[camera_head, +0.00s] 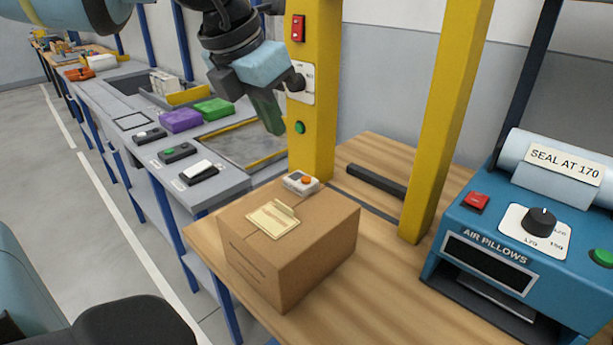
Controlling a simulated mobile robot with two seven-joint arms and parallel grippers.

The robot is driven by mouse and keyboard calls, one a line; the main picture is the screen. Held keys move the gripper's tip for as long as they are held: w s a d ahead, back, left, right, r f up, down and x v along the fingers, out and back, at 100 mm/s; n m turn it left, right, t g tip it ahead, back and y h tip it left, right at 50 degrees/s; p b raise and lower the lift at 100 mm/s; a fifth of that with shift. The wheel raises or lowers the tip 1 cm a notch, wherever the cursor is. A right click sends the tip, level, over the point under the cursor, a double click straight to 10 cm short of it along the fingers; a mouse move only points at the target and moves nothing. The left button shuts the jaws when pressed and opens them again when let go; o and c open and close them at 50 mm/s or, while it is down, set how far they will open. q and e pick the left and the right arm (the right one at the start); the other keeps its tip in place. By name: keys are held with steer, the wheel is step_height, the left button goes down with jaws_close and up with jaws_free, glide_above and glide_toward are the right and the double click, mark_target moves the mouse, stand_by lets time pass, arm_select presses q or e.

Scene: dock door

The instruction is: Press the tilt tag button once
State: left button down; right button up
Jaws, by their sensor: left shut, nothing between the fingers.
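A cardboard box (300,255) stands on the wooden table. On its top, near the back edge, sits a small pale device with an orange button (306,180); it looks like the tilt tag. A cream paper label (268,218) lies on the box top in front of it. My left gripper (273,130) comes in from the top and points down. It is shut and empty. In the picture it is above and left of the orange button, apart from it and in front of the yellow post. My right gripper is not in view.
A yellow post (325,125) with a red switch, dial and green button rises behind the box; another yellow post (440,120) is to its right. A blue air pillow machine (460,225) stands right. A grey bench (120,100) with pads runs left.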

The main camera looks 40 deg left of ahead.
arm_select(q)
steer(key=shift+a, duration=0.1)
stand_by(0.3)
steer(key=s+a+f+m+t+h+p, duration=0.1)
steer(key=a+m+t+p, duration=0.1)
steer(key=a+m, duration=0.95)
steer(key=w+d+r+m+t+h+p, duration=0.1)
steer(key=w+d+m, duration=0.1)
steer(key=d+m, duration=0.4)
steer(key=w+d+r+m+h+p, duration=0.1)
steer(key=w+d+m, duration=0.2)
steer(key=d+m, duration=0.4)
steer(key=m, duration=0.6)
steer(key=shift+w+t, duration=0.15)
steer(key=shift+t, duration=0.25)
steer(key=shift+f, duration=0.2)
